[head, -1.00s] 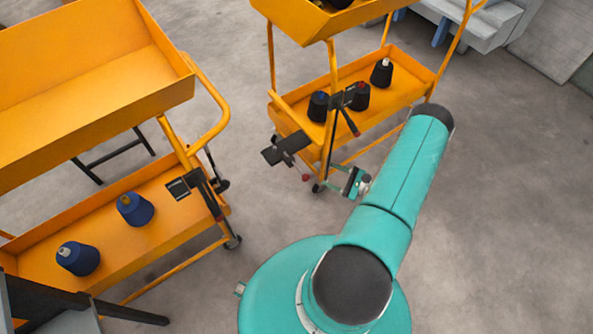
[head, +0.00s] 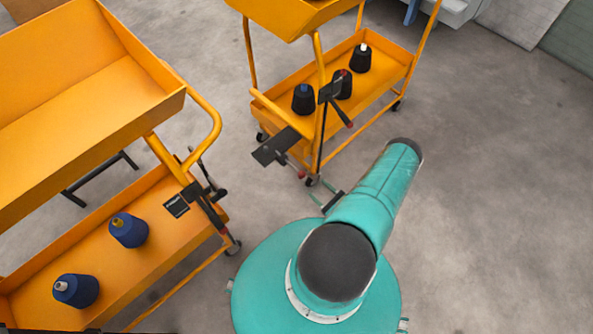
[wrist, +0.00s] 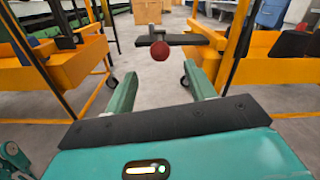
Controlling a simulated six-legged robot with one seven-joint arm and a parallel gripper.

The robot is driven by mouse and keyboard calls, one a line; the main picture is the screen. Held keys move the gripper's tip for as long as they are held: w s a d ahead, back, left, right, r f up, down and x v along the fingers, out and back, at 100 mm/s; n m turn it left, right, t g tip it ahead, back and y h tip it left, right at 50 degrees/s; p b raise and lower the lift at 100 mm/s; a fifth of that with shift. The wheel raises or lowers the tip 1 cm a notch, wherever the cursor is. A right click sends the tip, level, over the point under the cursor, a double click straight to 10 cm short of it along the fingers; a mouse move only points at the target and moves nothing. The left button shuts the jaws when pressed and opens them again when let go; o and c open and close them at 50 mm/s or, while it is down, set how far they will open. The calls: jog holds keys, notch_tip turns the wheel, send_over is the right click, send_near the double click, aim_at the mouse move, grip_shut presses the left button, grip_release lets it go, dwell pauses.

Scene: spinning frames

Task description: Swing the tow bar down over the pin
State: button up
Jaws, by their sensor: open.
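My gripper (wrist: 160,73) is open and empty, its two green fingers apart. In the head view, little of the gripper (head: 328,203) shows past my forearm. A red ball knob (wrist: 160,51) lies in line with the gap, beyond the fingertips. The knob also shows in the head view (head: 301,174), low beside the right cart. A black bar or plate (wrist: 180,39) lies behind the knob; from above, a dark plate (head: 275,147) juts left from the right cart. I cannot tell which part is the tow bar. No pin can be made out.
The right orange cart (head: 272,105) carries several dark cones. The left orange cart (head: 60,255) carries blue cones, with a black fitting (head: 177,205) at its end. Bare floor (head: 480,200) lies right of my arm.

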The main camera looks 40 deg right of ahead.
aim_at(299, 172)
jog(key=w, duration=1.2)
jog(key=shift+a, duration=0.15)
grip_shut()
jog(key=shift+w, duration=1.5)
